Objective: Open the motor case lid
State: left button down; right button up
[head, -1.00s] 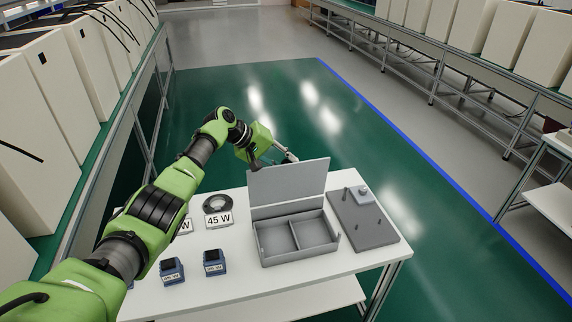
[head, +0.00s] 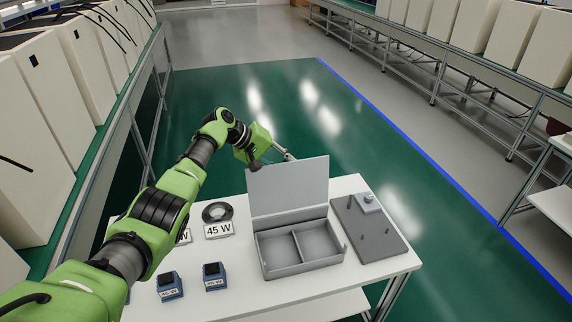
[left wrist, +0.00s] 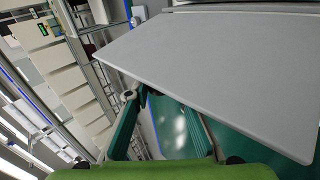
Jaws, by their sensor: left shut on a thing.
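The grey motor case (head: 303,268) stands on the white table with its two compartments exposed. Its flat grey lid (head: 288,188) stands raised, close to upright, along the case's far edge. My left gripper (head: 288,157) is at the lid's far upper edge and is partly hidden behind it. In the left wrist view the lid (left wrist: 215,70) spreads across the picture. The green fingers (left wrist: 150,93) reach its edge, shut on it, and the contact is partly covered by the lid. My right gripper is not in view.
A grey plate with pegs and a small white block (head: 368,232) lies right of the case. A dark ring (head: 217,212), a "45 W" sign (head: 219,230) and blue motors (head: 214,277) lie left of it. Bare white table (head: 225,303) shows in front.

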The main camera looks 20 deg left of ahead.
pick_arm(q)
jog(key=shift+a+f, duration=0.1)
jog(key=shift+f, duration=0.05)
jog(key=c, duration=1.8)
grip_release()
jog(key=shift+w, duration=0.1)
jog(key=v, duration=1.2)
jog(key=shift+f, duration=0.1)
